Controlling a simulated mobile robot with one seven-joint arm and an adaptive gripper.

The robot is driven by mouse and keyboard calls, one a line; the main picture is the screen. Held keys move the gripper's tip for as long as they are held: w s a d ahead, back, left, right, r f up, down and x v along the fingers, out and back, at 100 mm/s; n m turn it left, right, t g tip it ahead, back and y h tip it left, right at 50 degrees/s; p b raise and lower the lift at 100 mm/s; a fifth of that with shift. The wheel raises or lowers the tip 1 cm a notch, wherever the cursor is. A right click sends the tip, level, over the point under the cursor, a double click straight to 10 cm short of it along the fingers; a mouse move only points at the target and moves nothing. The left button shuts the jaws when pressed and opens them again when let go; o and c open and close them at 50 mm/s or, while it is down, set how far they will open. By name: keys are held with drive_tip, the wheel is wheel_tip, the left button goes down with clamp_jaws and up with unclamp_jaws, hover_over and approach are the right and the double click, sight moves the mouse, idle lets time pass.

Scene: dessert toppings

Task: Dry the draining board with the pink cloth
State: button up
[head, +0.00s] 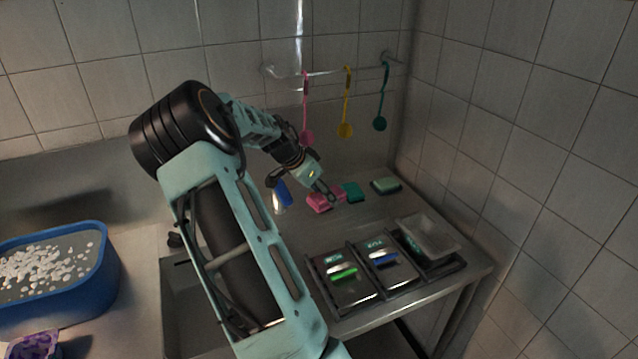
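The pink cloth (318,203) lies folded on the steel draining board (372,212), toward its back left. My gripper (331,196) is low over the board, pointing down and right. Its fingertips overlap the right part of the pink cloth in the picture. I cannot tell whether they touch it or whether the fingers are open or shut. Part of the cloth is hidden behind the fingers. My arm hides the left part of the board.
A teal cloth (351,191) and a green sponge (386,185) lie right of the pink cloth. Lidded containers (343,285) and a clear tub (430,237) stand in front. Spoons hang from a rail (330,72). A blue basin (108,262) is left.

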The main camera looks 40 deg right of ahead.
drive_tip(key=shift+w+d+r+m+g, duration=0.15)
drive_tip(key=shift+d+m+g, duration=0.2)
drive_tip(key=shift+d, duration=0.55)
drive_tip(key=shift+f+b, duration=1.45)
drive_tip(key=shift+f, duration=1.95)
drive_tip(key=shift+a, duration=0.1)
